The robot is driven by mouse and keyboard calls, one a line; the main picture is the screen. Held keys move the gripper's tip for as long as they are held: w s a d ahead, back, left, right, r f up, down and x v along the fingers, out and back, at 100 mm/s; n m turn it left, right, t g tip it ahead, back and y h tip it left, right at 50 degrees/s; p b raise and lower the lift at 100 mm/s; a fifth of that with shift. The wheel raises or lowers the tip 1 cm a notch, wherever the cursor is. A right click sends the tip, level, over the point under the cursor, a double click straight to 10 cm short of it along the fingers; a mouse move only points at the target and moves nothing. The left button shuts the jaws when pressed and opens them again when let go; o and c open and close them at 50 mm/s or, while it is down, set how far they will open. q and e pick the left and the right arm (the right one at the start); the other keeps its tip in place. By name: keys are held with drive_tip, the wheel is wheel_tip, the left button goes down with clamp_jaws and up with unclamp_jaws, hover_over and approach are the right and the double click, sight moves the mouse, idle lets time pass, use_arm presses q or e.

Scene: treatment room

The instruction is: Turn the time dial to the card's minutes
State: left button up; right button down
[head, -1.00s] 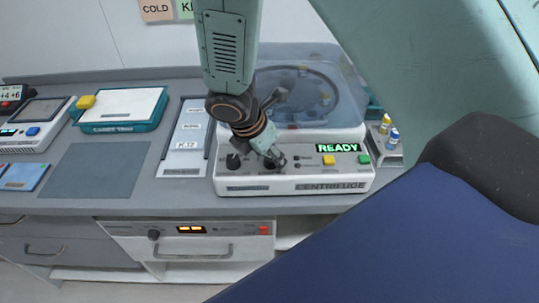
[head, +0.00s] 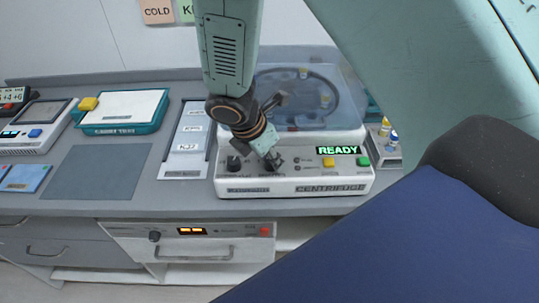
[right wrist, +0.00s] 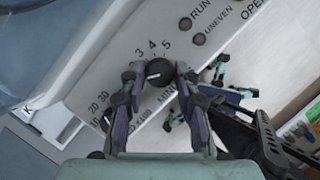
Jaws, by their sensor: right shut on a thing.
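The white centrifuge (head: 300,185) stands on the bench with a lit READY display (head: 338,150). Its time dial, a round black knob (right wrist: 159,72), has the numbers 3, 4 and 5 and a partly covered MINUTES label around it. My right gripper (right wrist: 158,76) is shut on this dial, one finger on each side; in the head view the gripper (head: 271,162) is at the front panel. The dial's pointer cannot be made out. A second black dial (head: 233,162) sits to the left, by 10, 20 and 30. My left gripper is out of view.
A rack with small white cards (head: 186,150) stands left of the centrifuge; its small print is not clearly readable.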

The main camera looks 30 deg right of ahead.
drive_tip(key=shift+r+m+g+p, duration=0.15)
drive_tip(key=shift+m+g+p, duration=0.35)
drive_tip(key=shift+m+p, duration=0.4)
drive_tip(key=m+g+p, duration=0.1)
drive_tip(key=m, duration=0.1)
drive_tip(key=shift+w+m+p, duration=0.1)
drive_tip(key=shift+m+p, duration=0.3)
drive_tip(key=m+g+p, duration=0.1)
drive_tip(key=m, duration=0.2)
drive_tip(key=shift+w, duration=0.1)
drive_tip(key=shift+d+m+g+y+p, duration=0.1)
drive_tip(key=shift+m+g+y+p, duration=0.45)
drive_tip(key=shift+m, duration=1.25)
drive_tip(key=shift+f, duration=0.2)
drive_tip(key=c, duration=1)
unclamp_jaws()
drive_tip(key=shift+w, duration=0.1)
